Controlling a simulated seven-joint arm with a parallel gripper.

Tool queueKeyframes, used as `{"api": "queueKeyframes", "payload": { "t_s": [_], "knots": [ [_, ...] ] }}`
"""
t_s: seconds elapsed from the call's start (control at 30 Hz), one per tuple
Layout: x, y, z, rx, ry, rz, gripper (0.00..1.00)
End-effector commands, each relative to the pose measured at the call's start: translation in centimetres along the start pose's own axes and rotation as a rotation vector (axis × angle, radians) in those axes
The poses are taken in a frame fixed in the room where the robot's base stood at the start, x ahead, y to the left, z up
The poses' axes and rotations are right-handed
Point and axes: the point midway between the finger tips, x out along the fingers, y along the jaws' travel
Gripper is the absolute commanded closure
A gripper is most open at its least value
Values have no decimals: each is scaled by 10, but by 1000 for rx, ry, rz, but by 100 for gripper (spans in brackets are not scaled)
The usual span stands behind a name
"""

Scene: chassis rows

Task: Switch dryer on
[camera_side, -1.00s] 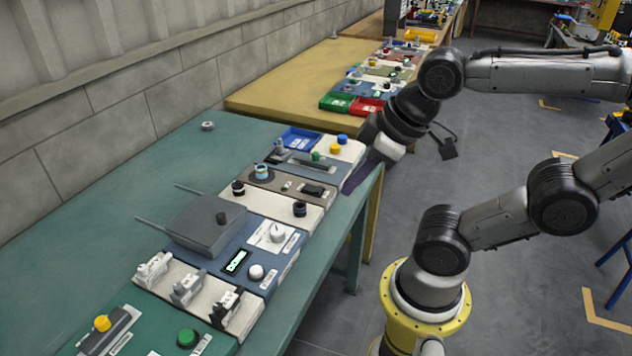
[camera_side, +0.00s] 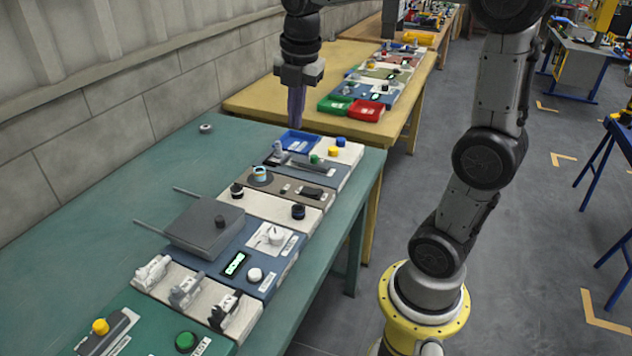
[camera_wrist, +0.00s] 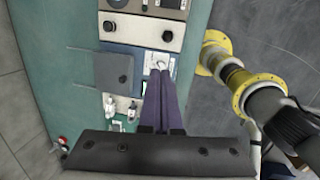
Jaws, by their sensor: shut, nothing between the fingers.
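No label is readable enough to show which control belongs to the dryer. The row of chassis panels lies on the green table (camera_side: 150,195). A blue panel carries a white dial (camera_side: 275,236), a small lit display (camera_side: 235,264), a round white knob (camera_side: 255,275) and a grey hinged box (camera_side: 203,228). A white panel in front of it has several toggle levers, one of them dark (camera_side: 222,308). My gripper (camera_side: 296,124) is shut and empty, pointing down above the far end of the row, near the blue tray. In the wrist view its purple fingers (camera_wrist: 160,75) overlap the blue panel.
A green panel with a green button (camera_side: 187,341) is nearest. The table's left side is mostly clear. A yellow table (camera_side: 250,103) stands behind.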

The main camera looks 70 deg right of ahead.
Motion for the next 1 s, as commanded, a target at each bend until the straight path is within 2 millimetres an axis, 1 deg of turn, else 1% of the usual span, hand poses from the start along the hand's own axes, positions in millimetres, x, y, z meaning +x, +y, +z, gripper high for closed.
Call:
{"api": "queueKeyframes", "payload": {
  "t_s": [0.03,0.1,0.23,0.4,0.5,0.6,0.67,1.0],
  "knots": [
    [12,8,14,-28,5,-36,100],
    [27,17,31,-65,14,-77,100],
    [58,28,63,-90,39,-148,100],
    [100,28,96,-31,72,-225,100],
    [119,22,108,-1,90,-260,100],
    [131,15,114,20,106,-286,100],
    [134,12,117,30,110,-293,100],
    [134,11,118,36,109,-293,100]
  ]
}}
